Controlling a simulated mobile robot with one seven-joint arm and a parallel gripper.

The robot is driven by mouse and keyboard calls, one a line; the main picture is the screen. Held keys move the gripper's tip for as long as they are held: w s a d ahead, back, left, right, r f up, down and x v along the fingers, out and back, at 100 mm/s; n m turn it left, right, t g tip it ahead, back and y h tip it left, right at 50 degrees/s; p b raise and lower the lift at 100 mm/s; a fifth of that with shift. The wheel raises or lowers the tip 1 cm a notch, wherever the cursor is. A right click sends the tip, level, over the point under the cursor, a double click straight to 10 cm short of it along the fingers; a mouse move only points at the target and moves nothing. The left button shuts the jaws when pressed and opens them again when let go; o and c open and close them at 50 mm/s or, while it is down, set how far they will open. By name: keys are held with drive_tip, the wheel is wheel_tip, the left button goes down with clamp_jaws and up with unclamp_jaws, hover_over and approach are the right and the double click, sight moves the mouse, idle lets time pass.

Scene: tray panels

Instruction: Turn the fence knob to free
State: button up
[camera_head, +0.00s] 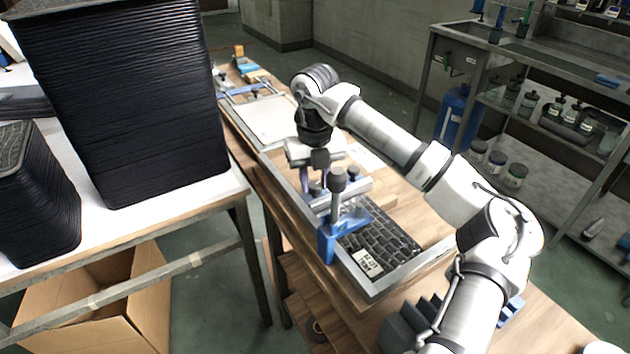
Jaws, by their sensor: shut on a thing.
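A tray frame (373,293) with a black gridded tray panel (390,245) lies on the wooden bench. A grey round-topped knob (338,178) rises on a post at the fence's near end. My gripper (315,182) points down just behind that post, at the fence. It is shut on a small dark knob (314,189); the fingertips are partly hidden, so the exact contact and the knob's turn angle cannot be told. A white label (367,263) lies at the panel's near corner.
Tall stacks of black trays (125,100) stand on a white table (150,215) at the left. A pale board (265,118) lies farther back on the bench. A metal shelf (560,130) with jars is at the right. My arm spans the bench's right side.

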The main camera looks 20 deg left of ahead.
drive_tip(key=n+b, duration=0.1)
drive_tip(key=n, duration=0.3)
drive_tip(key=shift+b, duration=0.3)
drive_tip(key=n, duration=0.4)
drive_tip(key=shift+b, duration=0.3)
drive_tip(key=n, duration=0.4)
drive_tip(key=shift+n, duration=2.1)
drive_tip(key=o, duration=1)
drive_tip(key=shift+c, duration=0.2)
